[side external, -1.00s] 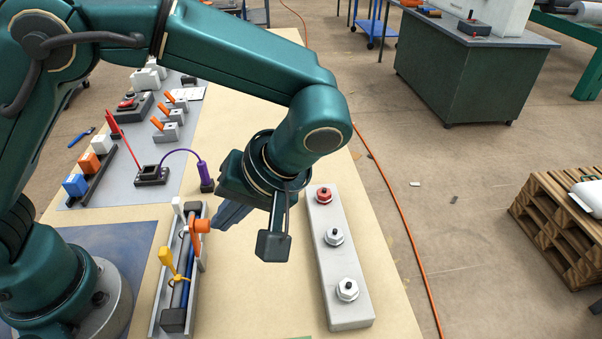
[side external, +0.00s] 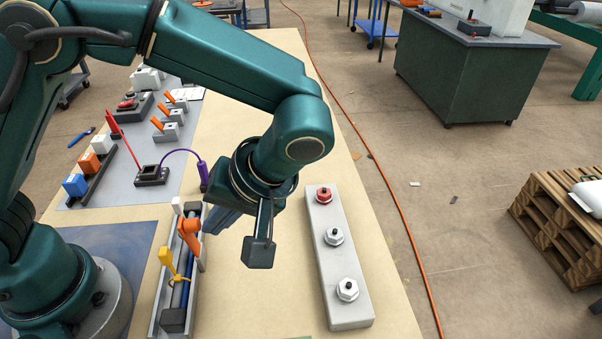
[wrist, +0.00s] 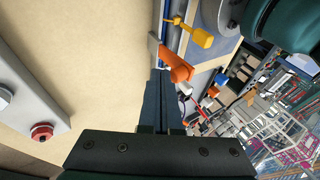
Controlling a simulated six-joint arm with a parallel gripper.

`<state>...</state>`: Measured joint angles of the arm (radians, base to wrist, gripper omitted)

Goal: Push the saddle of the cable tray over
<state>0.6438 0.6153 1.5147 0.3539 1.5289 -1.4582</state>
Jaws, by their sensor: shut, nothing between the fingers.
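The grey cable tray (side external: 156,308) is a long channel on the table at lower left, with dark and blue cable lying in it. An orange saddle (side external: 188,228) stands up at the tray's far part, its knob tilted over the channel. A yellow saddle (side external: 176,262) stands nearer the front, and a white one shows at the far end (side external: 178,206). My gripper (side external: 212,222) is shut and empty, just right of the orange saddle. In the wrist view my fingertips (wrist: 160,73) are right beside the orange saddle (wrist: 179,70); I cannot tell whether they touch. The yellow saddle (wrist: 190,32) is beyond.
A grey block with red and silver nuts (side external: 336,262) stands to the right. A black socket with a purple cable (side external: 151,175) is behind the tray. Blocks and orange-handled clamps (side external: 165,132) sit on the grey mat. The table between tray and nut block is clear.

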